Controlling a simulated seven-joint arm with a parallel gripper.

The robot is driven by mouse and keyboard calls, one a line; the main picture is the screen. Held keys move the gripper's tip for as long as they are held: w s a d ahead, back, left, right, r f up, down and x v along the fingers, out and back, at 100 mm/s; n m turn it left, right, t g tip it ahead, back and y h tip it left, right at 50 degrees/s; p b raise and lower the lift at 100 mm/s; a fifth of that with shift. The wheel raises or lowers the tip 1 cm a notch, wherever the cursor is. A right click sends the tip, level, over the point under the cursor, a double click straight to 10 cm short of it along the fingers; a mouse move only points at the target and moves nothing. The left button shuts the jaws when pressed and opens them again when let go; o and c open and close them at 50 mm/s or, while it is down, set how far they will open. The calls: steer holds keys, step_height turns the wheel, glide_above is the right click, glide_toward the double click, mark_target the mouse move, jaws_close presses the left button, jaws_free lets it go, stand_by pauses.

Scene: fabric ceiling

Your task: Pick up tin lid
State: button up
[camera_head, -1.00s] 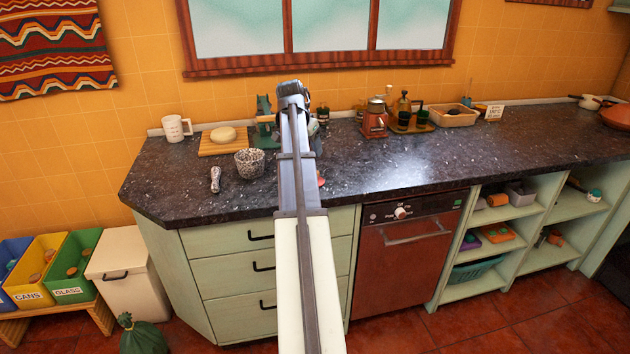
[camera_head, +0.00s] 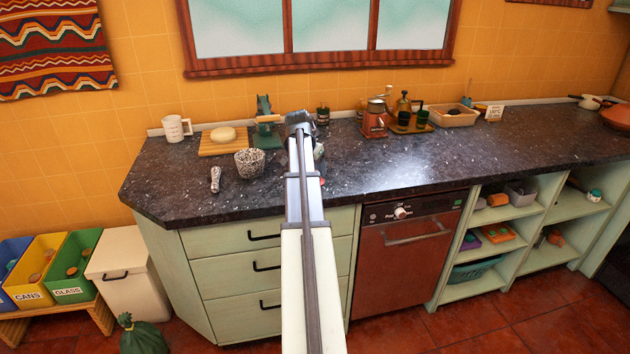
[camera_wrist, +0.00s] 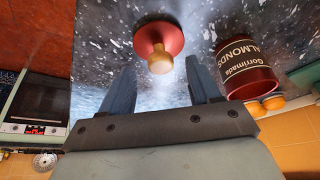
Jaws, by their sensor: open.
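The tin lid (camera_wrist: 160,38) is a red disc with a pale wooden knob on top. It lies on the dark speckled worktop in the wrist view, just beyond and between my fingertips. My gripper (camera_wrist: 160,68) is open, with one blue-grey finger on each side and nothing between them. In the head view my gripper (camera_head: 299,120) is above the worktop, and my arm hides most of what is below it. A dark red tin (camera_wrist: 247,62) labelled almonds stands to the right of the lid in the wrist view, close to my right finger.
A red grinder (camera_head: 375,122) stands to the right. The worktop (camera_head: 430,160) is clear in the right middle.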

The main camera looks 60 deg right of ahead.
steer(key=shift+x, duration=1.5)
steer(key=shift+w, duration=0.1)
steer(key=shift+c, duration=0.3)
steer(key=c, duration=1)
